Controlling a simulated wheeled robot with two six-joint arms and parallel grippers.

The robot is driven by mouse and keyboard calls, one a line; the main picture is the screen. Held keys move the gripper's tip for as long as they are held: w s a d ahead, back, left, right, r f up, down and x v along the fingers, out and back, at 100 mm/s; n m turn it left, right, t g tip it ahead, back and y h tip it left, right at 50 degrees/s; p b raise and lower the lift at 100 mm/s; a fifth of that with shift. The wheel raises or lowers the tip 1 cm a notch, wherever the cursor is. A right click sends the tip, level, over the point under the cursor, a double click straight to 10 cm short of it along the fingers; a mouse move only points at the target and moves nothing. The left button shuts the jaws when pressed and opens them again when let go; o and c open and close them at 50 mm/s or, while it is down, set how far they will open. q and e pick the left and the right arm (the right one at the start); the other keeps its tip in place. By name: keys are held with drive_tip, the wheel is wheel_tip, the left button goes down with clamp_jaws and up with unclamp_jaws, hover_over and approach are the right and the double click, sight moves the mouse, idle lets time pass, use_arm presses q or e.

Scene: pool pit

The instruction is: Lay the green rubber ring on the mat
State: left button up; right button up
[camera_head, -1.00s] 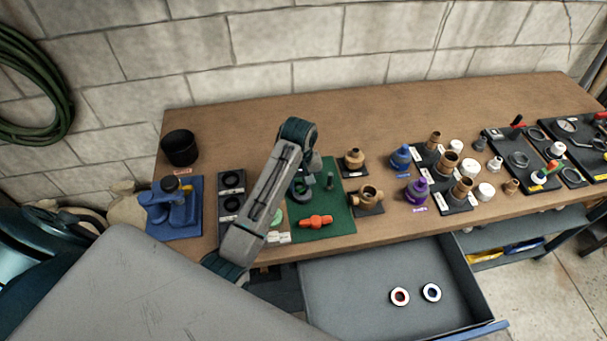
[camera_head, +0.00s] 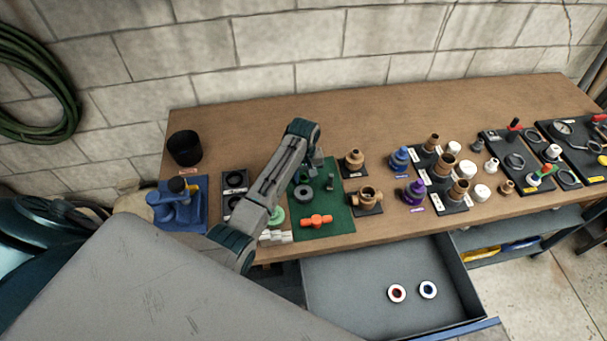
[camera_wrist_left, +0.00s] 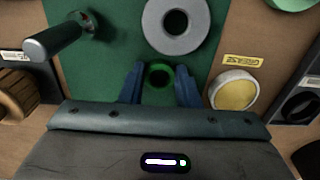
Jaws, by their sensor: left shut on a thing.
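The green rubber ring (camera_wrist_left: 160,76) is between the two fingers of my left gripper (camera_wrist_left: 159,88) in the left wrist view, and the gripper is shut on it. The green mat (camera_head: 338,221) lies on the bench; the gripper (camera_head: 318,162) is over its far part in the head view. I cannot tell whether the ring touches the mat. A grey ring (camera_head: 304,192) lies on the mat, just beyond the held ring in the wrist view (camera_wrist_left: 176,24). A dark upright peg (camera_wrist_left: 58,37) and an orange part (camera_head: 316,221) are also on the mat. My right gripper is not in view.
Brass fittings (camera_head: 366,197) stand right of the mat. A black holder with dark rings (camera_head: 234,182), a blue vise-like tool (camera_head: 180,205) and a black cup (camera_head: 184,148) are left. An open drawer (camera_head: 340,290) holds two small rings. The bench's back is clear.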

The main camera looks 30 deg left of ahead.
use_arm(q)
drive_tip(key=shift+f, duration=0.15)
drive_tip(key=o, duration=0.9)
drive_tip(key=shift+o, duration=0.2)
drive_tip(key=shift+r, duration=0.2)
drive_tip(key=shift+w+r, duration=0.1)
drive_tip(key=shift+r, duration=0.15)
wheel_tip(320, 180, up, 12)
drive_tip(key=b, duration=0.2)
drive_tip(key=shift+f, duration=0.25)
